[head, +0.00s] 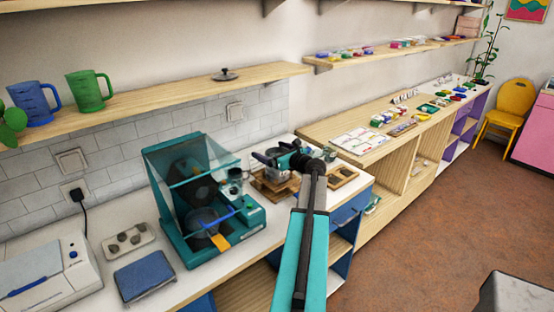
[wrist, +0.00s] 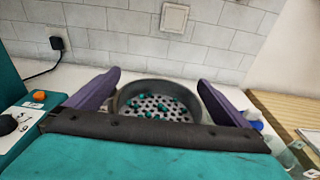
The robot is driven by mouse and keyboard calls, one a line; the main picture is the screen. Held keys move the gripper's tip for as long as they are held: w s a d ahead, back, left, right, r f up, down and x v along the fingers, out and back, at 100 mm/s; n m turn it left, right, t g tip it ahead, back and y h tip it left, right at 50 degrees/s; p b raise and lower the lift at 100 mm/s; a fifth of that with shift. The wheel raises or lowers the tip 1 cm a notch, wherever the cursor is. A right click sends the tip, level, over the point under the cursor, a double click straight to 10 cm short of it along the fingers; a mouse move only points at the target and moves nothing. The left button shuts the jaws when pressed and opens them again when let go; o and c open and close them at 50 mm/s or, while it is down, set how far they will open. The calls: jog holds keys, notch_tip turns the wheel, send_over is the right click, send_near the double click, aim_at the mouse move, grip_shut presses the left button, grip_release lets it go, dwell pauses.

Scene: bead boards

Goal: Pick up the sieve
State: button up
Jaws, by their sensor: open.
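The sieve (wrist: 158,88) is a round dark grey pan with a perforated bottom. Several small teal beads lie in it. In the head view the sieve (head: 274,174) is partly hidden by my arm and appears over a wooden stand (head: 262,187) on the white counter. My gripper (wrist: 160,82) has its two purple fingers apart, one on each side of the sieve in the wrist view. The gripper (head: 270,154) also shows in the head view, at the sieve. I cannot tell whether the fingers touch the rim. The near side of the sieve is hidden behind my gripper.
A teal machine (head: 187,245) with a clear hood stands close on the left. A wooden tray (head: 343,176) lies to the right. A shelf (head: 160,97) with a blue mug (head: 33,103) and a green mug (head: 89,91) runs above the tiled wall.

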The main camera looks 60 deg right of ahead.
dwell(0.3)
jog(key=c, duration=1.1)
jog(key=shift+r, duration=0.15)
jog(key=shift+r+b, duration=0.6)
jog(key=shift+r, duration=0.8)
jog(key=b+v, duration=0.3)
jog(key=v, duration=1.3)
jog(key=shift+f+b, duration=0.25)
jog(key=shift+b, duration=0.05)
jog(key=shift+s+r, duration=0.1)
jog(key=shift+s, duration=0.05)
